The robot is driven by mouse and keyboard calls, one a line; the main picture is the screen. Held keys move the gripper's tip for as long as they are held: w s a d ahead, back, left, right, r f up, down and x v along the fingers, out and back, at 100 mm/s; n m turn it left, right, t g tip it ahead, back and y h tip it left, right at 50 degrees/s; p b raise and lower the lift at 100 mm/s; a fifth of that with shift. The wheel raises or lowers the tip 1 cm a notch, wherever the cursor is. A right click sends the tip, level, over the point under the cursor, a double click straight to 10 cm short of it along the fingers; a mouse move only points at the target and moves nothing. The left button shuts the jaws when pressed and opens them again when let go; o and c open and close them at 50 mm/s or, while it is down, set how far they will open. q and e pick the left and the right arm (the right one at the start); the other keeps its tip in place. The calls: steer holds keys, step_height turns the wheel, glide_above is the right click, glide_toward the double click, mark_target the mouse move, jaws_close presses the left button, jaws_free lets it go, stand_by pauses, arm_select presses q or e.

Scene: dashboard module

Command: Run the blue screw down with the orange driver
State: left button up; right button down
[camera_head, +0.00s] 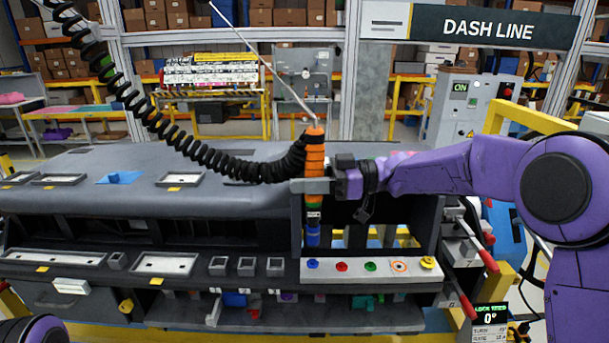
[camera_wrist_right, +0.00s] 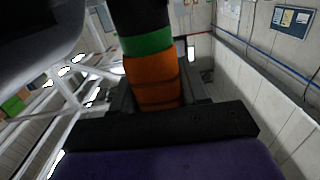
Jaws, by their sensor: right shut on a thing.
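The orange driver (camera_head: 315,155) stands upright, hung from a thin cable, with a green band, a dark lower part and a blue tip (camera_head: 312,237). My right gripper (camera_head: 318,186) is shut around its body from the right. In the wrist view the driver's orange body and green band (camera_wrist_right: 150,43) rise above the gripper's dark front edge. The blue screw (camera_head: 313,264) is at the left end of a pale strip (camera_head: 330,275), just below the blue tip. A small gap shows between them in the head view. Only a purple link of my left arm shows at lower left.
The strip also has red (camera_head: 341,267), green (camera_head: 370,267), orange-ringed and yellow (camera_head: 428,263) pieces. The grey dashboard (camera_head: 110,200) spreads left. A black coiled hose (camera_head: 215,158) reaches the driver. Red-handled levers (camera_head: 485,255) stand right. A small display (camera_head: 490,317) reads 0°.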

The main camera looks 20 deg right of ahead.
mark_target(306, 200)
steer(key=shift+s+f+b, duration=0.1)
steer(key=shift+f+b, duration=0.2)
steer(key=shift+f, duration=0.5)
steer(key=shift+f+b, duration=0.8)
steer(key=shift+f, duration=0.9)
steer(key=shift+f, duration=0.8)
steer(key=shift+f+p, duration=0.45)
steer(key=shift+f, duration=0.1)
stand_by(3.0)
steer(key=shift+r, duration=0.15)
